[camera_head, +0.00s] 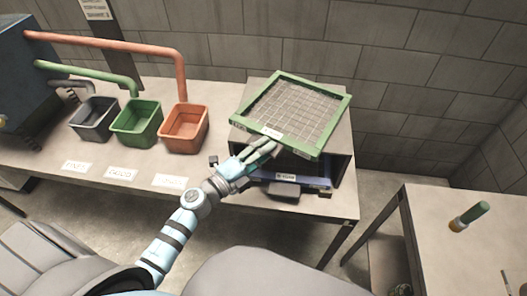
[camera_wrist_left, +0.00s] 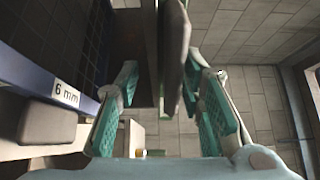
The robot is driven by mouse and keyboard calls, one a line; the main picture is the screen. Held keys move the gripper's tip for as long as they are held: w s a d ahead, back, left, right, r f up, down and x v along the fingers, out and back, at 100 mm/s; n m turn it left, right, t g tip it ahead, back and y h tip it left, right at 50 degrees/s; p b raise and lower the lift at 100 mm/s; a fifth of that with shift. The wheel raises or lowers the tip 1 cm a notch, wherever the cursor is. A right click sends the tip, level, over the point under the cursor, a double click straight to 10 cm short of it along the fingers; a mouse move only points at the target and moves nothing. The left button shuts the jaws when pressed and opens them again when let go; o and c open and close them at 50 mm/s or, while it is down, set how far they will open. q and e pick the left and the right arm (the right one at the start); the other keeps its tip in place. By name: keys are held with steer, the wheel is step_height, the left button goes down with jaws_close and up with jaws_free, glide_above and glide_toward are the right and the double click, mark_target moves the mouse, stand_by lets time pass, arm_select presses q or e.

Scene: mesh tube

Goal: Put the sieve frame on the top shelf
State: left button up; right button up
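The sieve frame (camera_head: 331,133) is green with a grey wire mesh. In the head view it lies over the top of a dark shelf unit (camera_head: 341,166); whether it rests fully on it I cannot tell. My left gripper (camera_head: 268,148) is at its near edge. In the left wrist view a grey handle (camera_wrist_left: 174,60) lies between the spread fingers of my left gripper (camera_wrist_left: 163,80), with a gap on the left finger's side. The gripper is open around the handle. My right gripper is not in view.
A blue frame labelled 6 mm (camera_wrist_left: 66,92) with a grey handle sits lower in the unit. Grey (camera_head: 93,120), green (camera_head: 137,122) and orange (camera_head: 185,128) bins stand on the bench to the left.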

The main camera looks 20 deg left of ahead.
arm_select(q)
steer(key=v, duration=1.2)
steer(key=shift+w, duration=0.1)
